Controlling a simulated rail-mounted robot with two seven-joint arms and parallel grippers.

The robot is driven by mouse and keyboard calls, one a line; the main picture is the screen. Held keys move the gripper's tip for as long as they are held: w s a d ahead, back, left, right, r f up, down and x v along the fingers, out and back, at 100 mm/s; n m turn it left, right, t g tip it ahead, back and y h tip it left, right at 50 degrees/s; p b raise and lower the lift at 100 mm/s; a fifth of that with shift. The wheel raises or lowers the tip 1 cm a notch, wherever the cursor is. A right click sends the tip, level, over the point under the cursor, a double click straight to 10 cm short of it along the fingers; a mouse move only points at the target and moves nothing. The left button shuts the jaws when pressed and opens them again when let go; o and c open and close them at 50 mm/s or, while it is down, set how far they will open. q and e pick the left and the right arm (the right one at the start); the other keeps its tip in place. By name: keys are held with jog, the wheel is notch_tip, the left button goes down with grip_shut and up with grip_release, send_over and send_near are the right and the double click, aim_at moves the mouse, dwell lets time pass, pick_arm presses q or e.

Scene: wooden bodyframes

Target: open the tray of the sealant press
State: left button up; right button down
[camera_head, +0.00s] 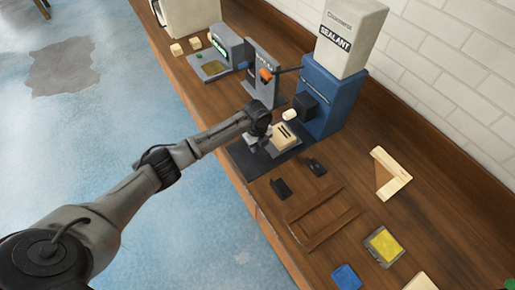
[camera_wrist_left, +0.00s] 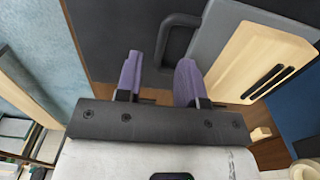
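The sealant press is a blue machine (camera_head: 322,98) with a cream box (camera_head: 350,38) marked SEALANT on top. At its foot is a dark base (camera_head: 245,160) and a light wooden piece (camera_head: 285,136), which shows in the left wrist view with two dark slots (camera_wrist_left: 258,62). There it rests on a grey plate (camera_wrist_left: 222,32), with a dark looped handle (camera_wrist_left: 166,40) at the plate's edge. My left gripper (camera_head: 256,143) is low over the front of the press. Its purple fingers (camera_wrist_left: 160,75) are apart, with part of the handle showing between them; contact cannot be told. My right gripper is not in view.
A grey upright device (camera_head: 262,75) and a grey machine (camera_head: 222,50) stand farther along the bench. Nearer are two small black parts (camera_head: 281,188), a wooden frame (camera_head: 325,215), a light wooden corner (camera_head: 390,175), a yellow-topped tray (camera_head: 383,246) and a blue block (camera_head: 346,276).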

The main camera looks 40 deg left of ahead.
pick_arm(q)
jog(key=shift+f, duration=1.45)
grip_shut()
